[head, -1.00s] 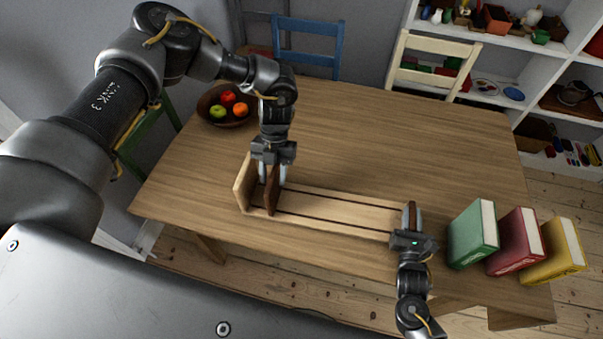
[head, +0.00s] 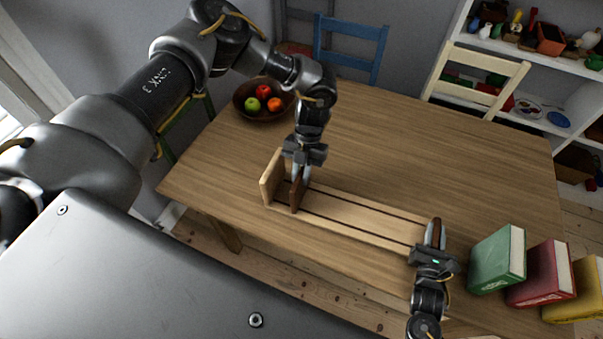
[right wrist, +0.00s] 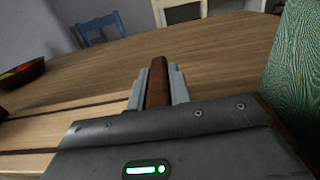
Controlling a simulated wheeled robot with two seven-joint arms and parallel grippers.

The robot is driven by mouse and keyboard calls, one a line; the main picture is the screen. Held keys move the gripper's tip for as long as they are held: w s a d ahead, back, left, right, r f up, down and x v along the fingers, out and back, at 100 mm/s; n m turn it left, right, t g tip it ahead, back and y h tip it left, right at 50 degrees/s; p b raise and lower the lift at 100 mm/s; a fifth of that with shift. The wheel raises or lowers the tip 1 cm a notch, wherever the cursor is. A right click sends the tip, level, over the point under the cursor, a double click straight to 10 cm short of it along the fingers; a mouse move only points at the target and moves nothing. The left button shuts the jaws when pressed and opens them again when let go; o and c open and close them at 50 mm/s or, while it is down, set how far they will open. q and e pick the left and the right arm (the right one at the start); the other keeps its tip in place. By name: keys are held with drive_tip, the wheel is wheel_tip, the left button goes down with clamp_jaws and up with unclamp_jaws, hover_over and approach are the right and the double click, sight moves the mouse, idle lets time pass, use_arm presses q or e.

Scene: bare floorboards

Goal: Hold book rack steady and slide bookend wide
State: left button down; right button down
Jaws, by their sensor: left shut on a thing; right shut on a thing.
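The book rack (head: 365,222) is a long light-wood base with dark slots, lying on the table, with an upright light end board (head: 271,177) at its left end. A dark brown upright bookend (head: 296,194) stands close beside that board. My left gripper (head: 301,174) points down and is shut on this bookend. My right gripper (head: 434,238) is at the rack's right end, shut on an upright brown piece (head: 436,229). That brown piece also shows between the fingers in the right wrist view (right wrist: 157,82). How it joins the rack is hidden.
Green (head: 494,262), red (head: 540,277) and yellow (head: 580,291) books stand to the right of my right gripper. A fruit bowl (head: 262,114) sits at the table's back left. The table (head: 430,160) behind the rack is clear. Chairs and shelves stand beyond.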

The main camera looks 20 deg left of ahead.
drive_tip(key=shift+a, duration=0.15)
use_arm(q)
drive_tip(key=d, duration=1.3)
drive_tip(key=shift+w+d, duration=0.3)
drive_tip(key=c, duration=1.4)
unclamp_jaws()
drive_tip(key=shift+a, duration=0.15)
drive_tip(key=shift+o, duration=0.2)
drive_tip(key=v, duration=1.2)
use_arm(e)
drive_tip(key=c, duration=1.2)
unclamp_jaws()
drive_tip(key=shift+d, duration=0.2)
